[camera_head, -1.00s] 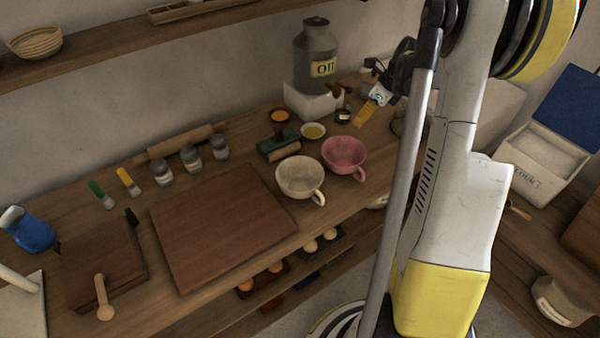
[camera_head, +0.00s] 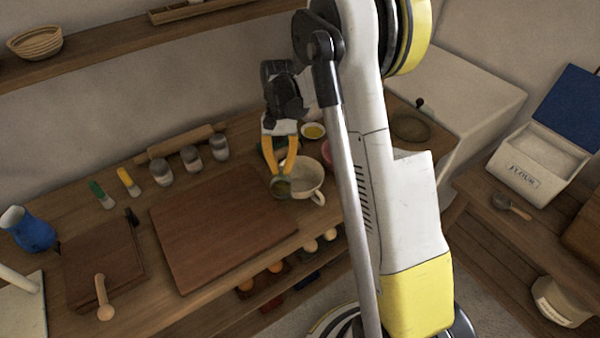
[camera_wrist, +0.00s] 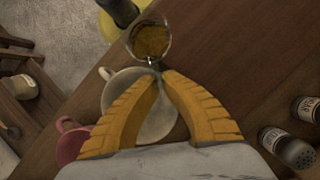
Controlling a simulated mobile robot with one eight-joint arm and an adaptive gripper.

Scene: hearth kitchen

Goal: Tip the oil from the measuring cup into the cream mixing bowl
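My gripper (camera_head: 278,172) is shut on the small glass measuring cup (camera_head: 281,187), its yellow fingertips meeting at the cup's near edge in the wrist view (camera_wrist: 155,69). The cup (camera_wrist: 150,40) looks roughly upright, with amber oil in it. In the head view it overlaps the left side of the cream mixing bowl (camera_head: 308,180); its exact height above the bowl is hard to tell. The cream bowl shows behind my fingers in the wrist view (camera_wrist: 117,88), with the cup beyond its rim there. The bowl's inside is partly hidden by my fingers.
The pink bowl (camera_head: 327,152) is mostly hidden behind my arm and stands just behind the cream bowl. A wooden board (camera_head: 215,230) lies left of it. Several jars (camera_head: 190,158) and a rolling pin (camera_head: 180,142) line the back. A small yellow-filled dish (camera_head: 313,130) stands behind the bowls.

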